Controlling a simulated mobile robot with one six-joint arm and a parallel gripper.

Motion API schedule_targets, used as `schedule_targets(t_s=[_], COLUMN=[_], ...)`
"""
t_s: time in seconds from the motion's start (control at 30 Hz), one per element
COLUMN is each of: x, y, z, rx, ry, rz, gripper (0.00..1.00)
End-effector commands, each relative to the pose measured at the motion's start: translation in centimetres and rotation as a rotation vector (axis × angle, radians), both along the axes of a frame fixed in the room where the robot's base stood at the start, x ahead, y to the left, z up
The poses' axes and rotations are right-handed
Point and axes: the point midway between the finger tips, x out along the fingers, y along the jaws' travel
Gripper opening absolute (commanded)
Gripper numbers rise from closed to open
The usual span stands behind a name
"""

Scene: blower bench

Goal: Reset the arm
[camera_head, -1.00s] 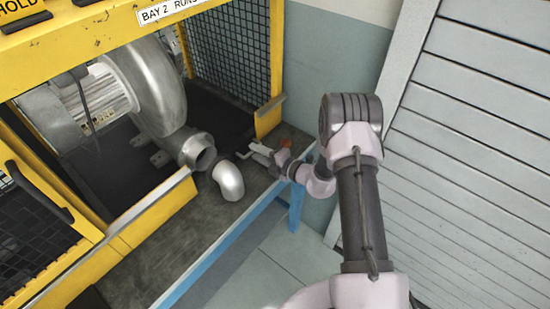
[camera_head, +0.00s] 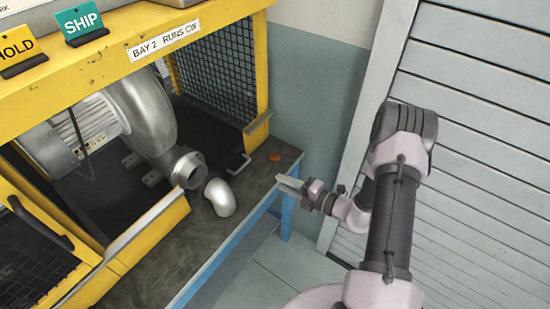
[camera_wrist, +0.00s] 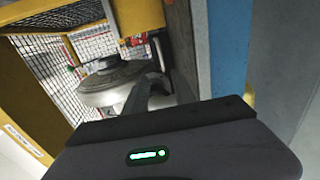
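My gripper (camera_head: 290,185) is at the right end of the bench, just off its blue front edge, with its fingers pointing left. I cannot tell from its small, side-on fingers whether it is open or shut, and I see nothing held. My arm bends beside the grey slatted shutter.
The yellow bay frame (camera_head: 225,27) encloses a grey blower (camera_head: 145,110). A metal elbow (camera_head: 220,197) lies by its outlet (camera_head: 188,168). A small orange piece (camera_head: 274,156) sits on the bench (camera_head: 170,245). The slatted shutter (camera_head: 480,130) stands close on the right.

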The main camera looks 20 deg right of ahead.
Motion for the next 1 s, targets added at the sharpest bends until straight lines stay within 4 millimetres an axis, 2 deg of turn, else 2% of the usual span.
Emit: schedule_targets(t_s=[0.07,0.13,0.17,0.27,0.3,0.37,0.4,0.47,0.53,0.6,0.7,0.73,0.83,1.0], x=[0.0,0.1,0.2,-0.6,-1.9,-5.0,-7.3,-11.0,-15.2,-18.7,-22.0,-22.6,-23.9,-24.4], y=[0.0,0.6,1.3,5.7,8.2,11.6,13.3,15.0,15.8,15.3,13.7,13.1,11.6,10.6], z=[0.0,1.1,2.2,8.6,11.9,16.0,18.1,20.6,22.8,24.4,26.3,26.8,28.2,29.1], rx=[-0.001,-0.031,-0.065,-0.289,-0.424,-0.639,-0.784,-0.999,-1.255,-1.511,-1.845,1.811,1.641,1.540], ry=[-0.001,-0.024,-0.049,-0.226,-0.338,-0.524,-0.654,-0.856,-1.100,-1.343,-1.636,1.598,1.416,1.299], rz=[0.001,0.037,0.078,0.345,0.500,0.742,0.898,1.122,1.375,1.613,1.900,-1.846,-1.634,-1.515], gripper=[0.32,0.32,0.32,0.32,0.32,0.32,0.32,0.32,0.32,0.32,0.32,0.32,0.32,0.32])
